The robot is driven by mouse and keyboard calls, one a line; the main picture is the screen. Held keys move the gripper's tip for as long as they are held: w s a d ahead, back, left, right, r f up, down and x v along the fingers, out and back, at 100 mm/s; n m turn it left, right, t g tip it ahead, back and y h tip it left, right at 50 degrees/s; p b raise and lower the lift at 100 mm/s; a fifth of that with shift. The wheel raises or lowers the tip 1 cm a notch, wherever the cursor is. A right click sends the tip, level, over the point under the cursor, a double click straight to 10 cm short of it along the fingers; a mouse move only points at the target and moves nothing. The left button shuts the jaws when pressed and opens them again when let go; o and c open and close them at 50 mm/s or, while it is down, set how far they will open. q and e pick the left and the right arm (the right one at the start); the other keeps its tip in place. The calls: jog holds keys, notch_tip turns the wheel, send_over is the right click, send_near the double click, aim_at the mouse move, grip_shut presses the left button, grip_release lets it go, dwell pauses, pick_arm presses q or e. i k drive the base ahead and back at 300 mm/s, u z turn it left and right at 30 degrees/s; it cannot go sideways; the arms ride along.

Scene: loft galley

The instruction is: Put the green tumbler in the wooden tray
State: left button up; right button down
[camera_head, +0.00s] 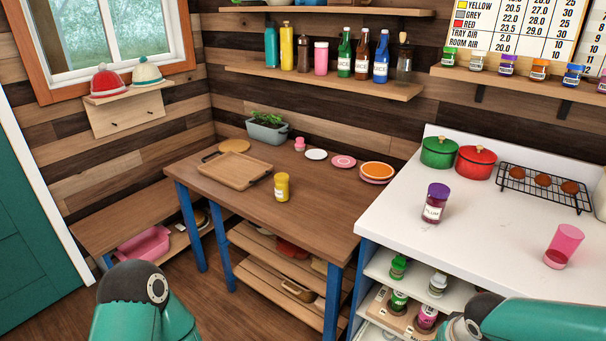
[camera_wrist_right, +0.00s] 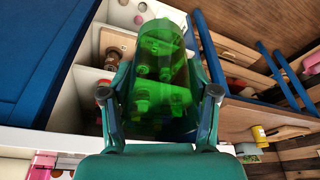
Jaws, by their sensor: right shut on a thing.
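The green tumbler (camera_wrist_right: 160,75) is see-through and shows in the right wrist view, held between the two fingers of my right gripper (camera_wrist_right: 160,100). Shelf jars show through it. Neither the tumbler nor the right gripper's fingers can be seen in the head view, where only part of my right arm shows at the bottom right. The wooden tray (camera_head: 236,171) lies flat and empty on the wooden table, left of a yellow jar. My left arm shows at the bottom left of the head view; its gripper is out of sight.
The yellow jar (camera_head: 282,187) stands close to the tray's right side. A planter (camera_head: 267,132) and plates (camera_head: 377,170) stand farther back on the table (camera_head: 315,210). The white counter (camera_head: 480,218) at the right holds a purple-lidded jar (camera_head: 436,203) and a pink tumbler (camera_head: 563,246).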

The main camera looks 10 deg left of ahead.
aim_at(223, 165)
jog(key=u, duration=0.45)
jog(key=i, duration=0.85)
jog(key=u, duration=1.25)
jog(key=i, duration=2.7)
jog(key=z, duration=0.4)
